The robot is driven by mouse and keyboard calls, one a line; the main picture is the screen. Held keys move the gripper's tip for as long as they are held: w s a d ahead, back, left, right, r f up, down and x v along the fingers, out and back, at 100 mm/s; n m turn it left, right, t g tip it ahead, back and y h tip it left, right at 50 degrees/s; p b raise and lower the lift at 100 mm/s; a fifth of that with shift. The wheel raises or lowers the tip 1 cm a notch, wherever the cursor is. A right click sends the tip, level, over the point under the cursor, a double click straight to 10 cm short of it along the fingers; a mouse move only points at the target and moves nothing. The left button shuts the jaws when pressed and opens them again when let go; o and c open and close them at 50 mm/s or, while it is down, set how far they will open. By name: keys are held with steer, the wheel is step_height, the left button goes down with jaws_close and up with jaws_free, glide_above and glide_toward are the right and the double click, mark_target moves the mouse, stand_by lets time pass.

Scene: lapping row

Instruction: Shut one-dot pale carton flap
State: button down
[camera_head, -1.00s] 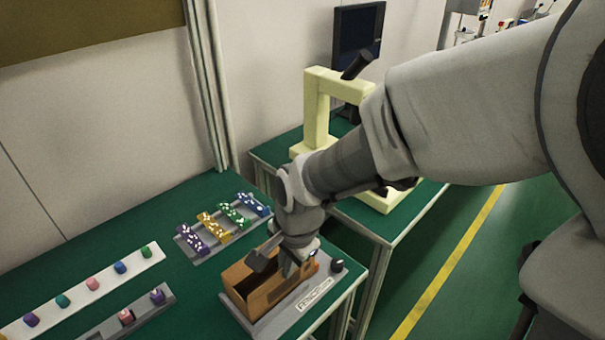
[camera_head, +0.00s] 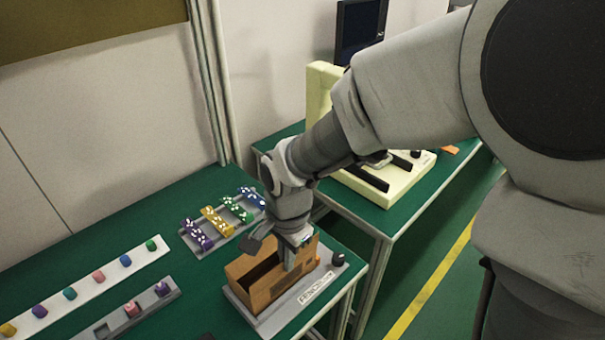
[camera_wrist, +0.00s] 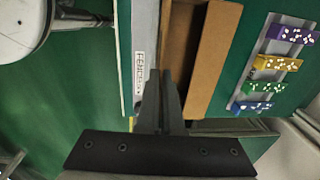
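An open brown carton (camera_head: 262,297) sits on a grey base plate with a white label at the front of the left bench. It looks brown rather than pale, and I cannot make out a dot mark. A raised brown panel, possibly the flap, stands at its right end, partly behind my gripper (camera_head: 289,264). My gripper points down at the carton's right part; contact cannot be told. In the wrist view the two dark fingers (camera_wrist: 161,75) lie together with nothing visible between them. The carton's brown wall (camera_wrist: 215,60) is just right of them, beside its dark inside.
A rack (camera_head: 222,222) of purple, yellow, green and blue dotted pieces lies behind the carton. A white strip (camera_head: 85,290) and a grey strip with coloured pegs lie left. A black knob (camera_head: 338,259) is right of the carton. A cream machine stands on the farther bench.

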steer(key=shift+w+a+f+g+h+p, duration=0.25)
steer(key=shift+w+a+g+h+p, duration=0.15)
steer(key=shift+g+h+p, duration=1.05)
steer(key=shift+w+a+f+g+h+p, duration=0.45)
steer(key=shift+g+h+p, duration=0.7)
steer(key=shift+h, duration=0.55)
steer(key=shift+w+a+f+g+h+p, duration=0.1)
steer(key=shift+w+a+g+h+p, duration=0.3)
steer(key=shift+g+h+p, duration=1)
steer(key=shift+s+a+h, duration=0.1)
steer(key=shift+s+h, duration=0.05)
steer(key=shift+h, duration=0.1)
steer(key=c, duration=1.1)
jaws_free()
steer(key=shift+o, duration=0.2)
steer(key=shift+r, duration=0.1)
